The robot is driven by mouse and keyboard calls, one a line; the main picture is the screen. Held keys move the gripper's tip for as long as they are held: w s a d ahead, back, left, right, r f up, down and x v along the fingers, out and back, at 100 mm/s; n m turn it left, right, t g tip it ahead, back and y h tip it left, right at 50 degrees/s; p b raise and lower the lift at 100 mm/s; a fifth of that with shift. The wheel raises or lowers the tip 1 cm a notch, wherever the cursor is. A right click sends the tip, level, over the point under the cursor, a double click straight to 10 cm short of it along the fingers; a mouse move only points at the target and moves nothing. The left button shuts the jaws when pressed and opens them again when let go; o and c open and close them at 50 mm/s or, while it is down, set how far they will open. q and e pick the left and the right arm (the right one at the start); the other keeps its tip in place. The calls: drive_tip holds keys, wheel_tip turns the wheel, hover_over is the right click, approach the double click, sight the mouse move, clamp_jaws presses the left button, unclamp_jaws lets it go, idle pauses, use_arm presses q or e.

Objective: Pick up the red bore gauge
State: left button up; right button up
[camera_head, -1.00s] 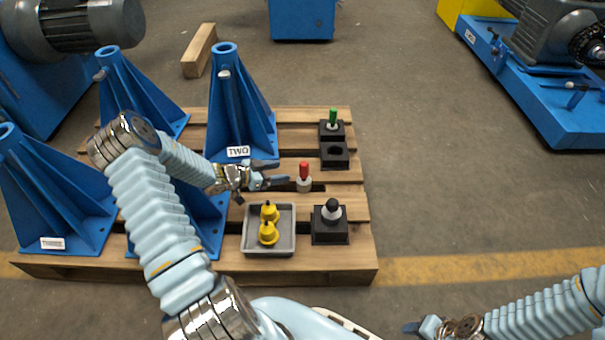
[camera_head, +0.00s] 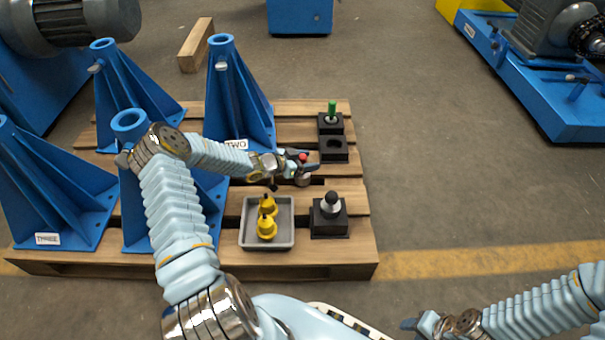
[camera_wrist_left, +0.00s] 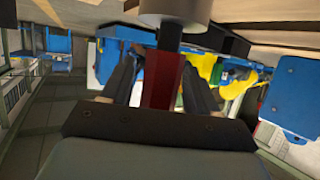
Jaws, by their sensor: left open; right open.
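The red bore gauge (camera_head: 302,180) stands on the pallet. Its grey base and red top show past my left gripper in the head view, and the fingers hide part of its handle. In the left wrist view its red handle (camera_wrist_left: 163,82) lies between the two fingers, with a gap on each side, and its grey base is at the top edge. My left gripper (camera_head: 309,162) is open around the handle. My right gripper (camera_head: 410,324) is open and empty at the bottom right, well away from the pallet.
A black block with a green-handled gauge (camera_head: 332,109) and an empty black block (camera_head: 333,149) stand behind. A grey tray (camera_head: 245,243) holds yellow parts. A black block (camera_head: 330,227) with a dark-knobbed gauge is in front. Blue stands (camera_head: 235,105) fill the pallet's left.

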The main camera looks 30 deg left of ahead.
use_arm(q)
drive_tip(key=shift+c, duration=0.2)
clamp_jaws()
idle(1.1)
drive_tip(key=shift+r, duration=0.1)
